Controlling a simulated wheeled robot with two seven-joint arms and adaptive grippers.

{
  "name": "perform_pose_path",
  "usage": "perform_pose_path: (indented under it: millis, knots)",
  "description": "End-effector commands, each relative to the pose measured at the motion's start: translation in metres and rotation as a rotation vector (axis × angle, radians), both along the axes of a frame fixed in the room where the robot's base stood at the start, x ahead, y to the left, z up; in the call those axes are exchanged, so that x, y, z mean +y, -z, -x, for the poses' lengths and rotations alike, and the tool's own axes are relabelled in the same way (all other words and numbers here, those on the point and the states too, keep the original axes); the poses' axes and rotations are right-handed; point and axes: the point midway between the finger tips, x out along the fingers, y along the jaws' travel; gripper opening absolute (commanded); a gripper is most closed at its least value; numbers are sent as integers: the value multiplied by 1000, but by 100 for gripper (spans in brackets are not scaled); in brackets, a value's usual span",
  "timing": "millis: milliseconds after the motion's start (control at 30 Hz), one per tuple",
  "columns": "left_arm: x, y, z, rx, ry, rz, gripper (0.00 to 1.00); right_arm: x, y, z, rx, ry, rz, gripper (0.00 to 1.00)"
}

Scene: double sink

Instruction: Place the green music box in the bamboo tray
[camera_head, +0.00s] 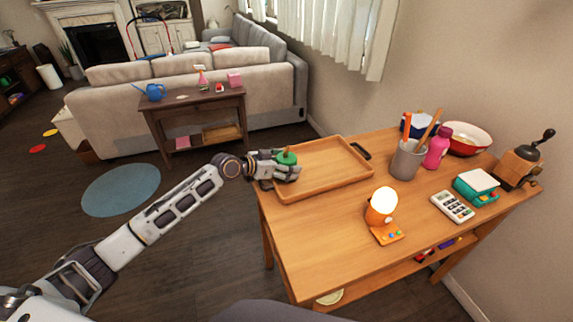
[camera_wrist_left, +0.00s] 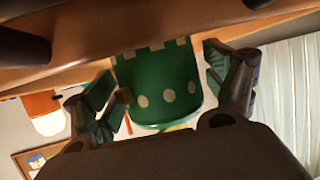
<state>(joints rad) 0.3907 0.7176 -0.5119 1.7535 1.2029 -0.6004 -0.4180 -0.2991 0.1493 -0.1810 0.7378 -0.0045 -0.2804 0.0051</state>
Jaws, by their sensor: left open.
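The green music box (camera_head: 287,157), round with pale dots, is at the left end of the bamboo tray (camera_head: 328,166) on the wooden table. My left gripper (camera_head: 284,168) is at that end too, its fingers around the box. In the left wrist view the green music box (camera_wrist_left: 158,88) sits between the two spread fingers of the left gripper (camera_wrist_left: 160,92), with some gap at the sides. The box's base is against a wooden surface; whether it rests fully inside the tray rim is hard to tell. My right gripper is not in view.
Right of the tray stand a grey cup (camera_head: 407,160) with utensils, a pink bottle (camera_head: 437,148) and a red bowl (camera_head: 467,139). A glowing orange lamp (camera_head: 382,204), a calculator (camera_head: 453,206) and a coffee grinder (camera_head: 520,163) are nearer the right. The tray's middle is empty.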

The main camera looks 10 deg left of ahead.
Motion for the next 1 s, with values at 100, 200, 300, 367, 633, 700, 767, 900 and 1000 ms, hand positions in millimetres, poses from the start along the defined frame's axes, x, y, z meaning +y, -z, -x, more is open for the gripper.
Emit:
perform_pose_path:
  millis: [100,200,300,367,633,700,767,900,1000]
  knots:
    - [2,-3,2,-1,-1,-1,85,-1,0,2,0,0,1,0]
    - [7,-4,6,0,-1,-1,85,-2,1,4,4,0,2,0]
    - [12,-7,12,0,-1,-1,85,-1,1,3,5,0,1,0]
    - [15,-10,15,0,-1,-2,85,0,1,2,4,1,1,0]
    - [31,-19,32,0,-2,-1,85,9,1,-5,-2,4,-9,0]
    - [35,-22,37,0,-1,-2,85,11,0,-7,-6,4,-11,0]
    - [38,-24,41,0,0,-1,85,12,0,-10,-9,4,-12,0]
    - [46,-28,49,0,-1,-1,85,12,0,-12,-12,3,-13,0]
    - [51,-32,54,0,-1,-2,85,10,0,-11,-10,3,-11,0]
